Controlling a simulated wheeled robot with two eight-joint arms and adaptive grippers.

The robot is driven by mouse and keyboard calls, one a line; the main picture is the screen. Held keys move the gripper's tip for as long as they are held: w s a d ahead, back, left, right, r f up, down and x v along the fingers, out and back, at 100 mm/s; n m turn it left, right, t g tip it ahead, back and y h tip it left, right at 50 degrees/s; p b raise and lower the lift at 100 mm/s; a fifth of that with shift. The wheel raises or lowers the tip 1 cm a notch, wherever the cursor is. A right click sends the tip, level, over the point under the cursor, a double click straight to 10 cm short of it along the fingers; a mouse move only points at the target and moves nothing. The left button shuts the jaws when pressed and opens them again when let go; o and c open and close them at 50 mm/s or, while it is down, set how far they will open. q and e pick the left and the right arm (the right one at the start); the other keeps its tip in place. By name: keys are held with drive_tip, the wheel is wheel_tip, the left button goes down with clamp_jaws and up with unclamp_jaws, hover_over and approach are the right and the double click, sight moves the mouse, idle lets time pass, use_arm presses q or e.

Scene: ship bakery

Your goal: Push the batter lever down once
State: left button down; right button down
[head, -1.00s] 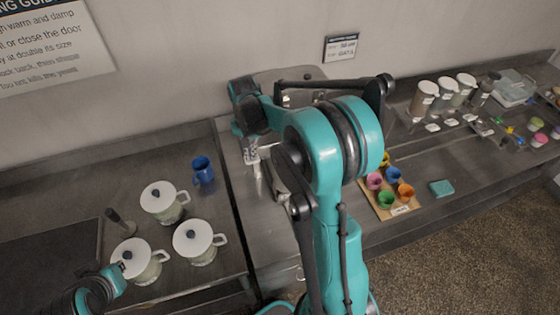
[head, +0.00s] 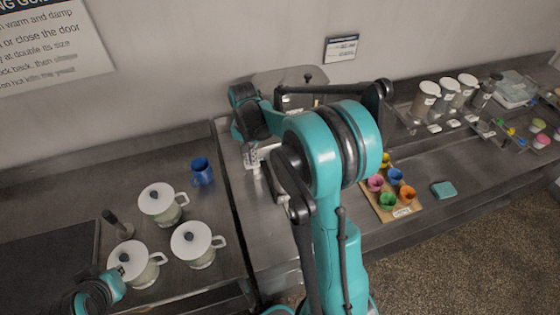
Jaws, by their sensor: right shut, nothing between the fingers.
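A steel batter dispenser (head: 292,76) with a dark knob on top stands against the back wall, mostly behind my right arm. I cannot make out its lever clearly; my arm covers much of the front. My right gripper (head: 257,170) points down at the dispenser's left front, low over the steel counter. It is shut and empty; I cannot tell whether it touches anything. My left arm shows at the bottom left, with its gripper out of view.
White-lidded pots (head: 158,200) and a blue cup (head: 202,171) stand on the left counter. Coloured cups on a wooden board (head: 402,211), a teal sponge (head: 444,189) and several jars (head: 426,97) are to the right. Counter between the blue cup and dispenser is clear.

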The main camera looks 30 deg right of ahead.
wheel_tip(320, 180, up, 8)
drive_tip(key=p, duration=0.4)
drive_tip(key=shift+f+p, duration=0.25)
drive_tip(key=shift+p, duration=0.05)
idle(0.8)
wheel_tip(320, 180, up, 6)
drive_tip(key=p, duration=0.3)
drive_tip(key=shift+p, duration=0.4)
drive_tip(key=s+a+f+n+t+b, duration=0.3)
drive_tip(key=s+f+b, duration=0.6)
drive_tip(key=f+b, duration=0.3)
drive_tip(key=s+a+f+n+t+b, duration=0.4)
drive_tip(key=s+f+b, duration=0.5)
drive_tip(key=f+b, duration=0.4)
drive_tip(key=a+n+b, duration=0.1)
drive_tip(key=n+b, duration=0.1)
drive_tip(key=b, duration=0.1)
drive_tip(key=shift+s+a, duration=0.15)
drive_tip(key=shift+s, duration=0.2)
